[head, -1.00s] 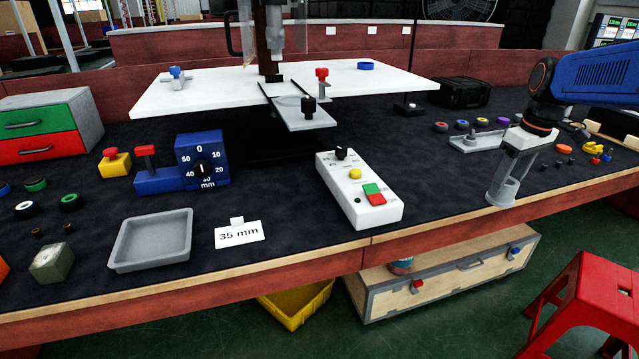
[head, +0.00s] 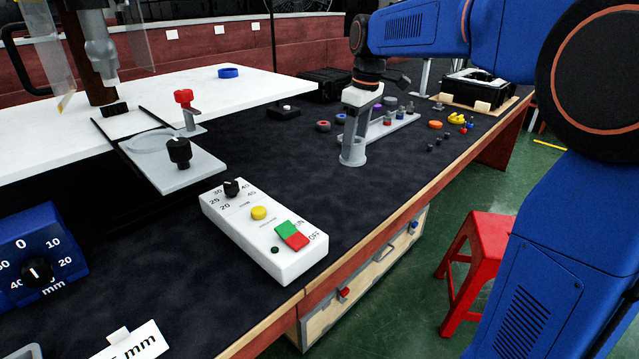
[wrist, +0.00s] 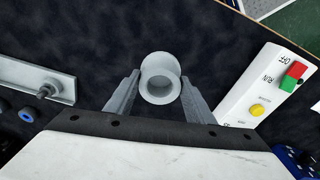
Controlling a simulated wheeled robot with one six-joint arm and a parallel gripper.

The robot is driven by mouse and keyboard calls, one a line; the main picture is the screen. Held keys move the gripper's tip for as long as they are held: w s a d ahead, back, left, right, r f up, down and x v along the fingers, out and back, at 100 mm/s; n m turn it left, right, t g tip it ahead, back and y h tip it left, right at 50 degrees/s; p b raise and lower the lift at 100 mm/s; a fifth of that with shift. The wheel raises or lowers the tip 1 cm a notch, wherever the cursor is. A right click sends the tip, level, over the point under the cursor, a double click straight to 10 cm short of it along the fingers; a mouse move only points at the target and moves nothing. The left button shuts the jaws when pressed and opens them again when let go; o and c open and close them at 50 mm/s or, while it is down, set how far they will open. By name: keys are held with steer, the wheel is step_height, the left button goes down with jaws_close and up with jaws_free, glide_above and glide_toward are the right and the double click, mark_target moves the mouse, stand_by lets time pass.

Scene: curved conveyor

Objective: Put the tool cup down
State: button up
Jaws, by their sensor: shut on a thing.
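The tool cup (head: 353,153) is a small grey round cup at the lower end of my gripper (head: 356,132), low over the dark bench mat (head: 300,140). In the wrist view the cup (wrist: 160,92) shows its round open mouth between the two grey fingers of my gripper (wrist: 160,78), which is shut on it. The cup looks upright. I cannot tell whether its base touches the mat.
A grey rail tray (head: 385,130) with several small parts lies just right of the cup. A white switch box (head: 262,235) stands nearer, and a white raised plate (head: 250,85) is at left. Mat between them is clear. A red stool (head: 478,260) stands beside the bench.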

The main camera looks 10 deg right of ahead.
step_height(320, 180, down, 9)
steer(key=shift+f, duration=0.1)
stand_by(0.4)
steer(key=o, duration=1.2)
steer(key=r, duration=0.8)
steer(key=s+d+r, duration=0.1)
steer(key=r, duration=0.2)
steer(key=shift+r, duration=0.4)
steer(key=shift+s+d+r, duration=0.1)
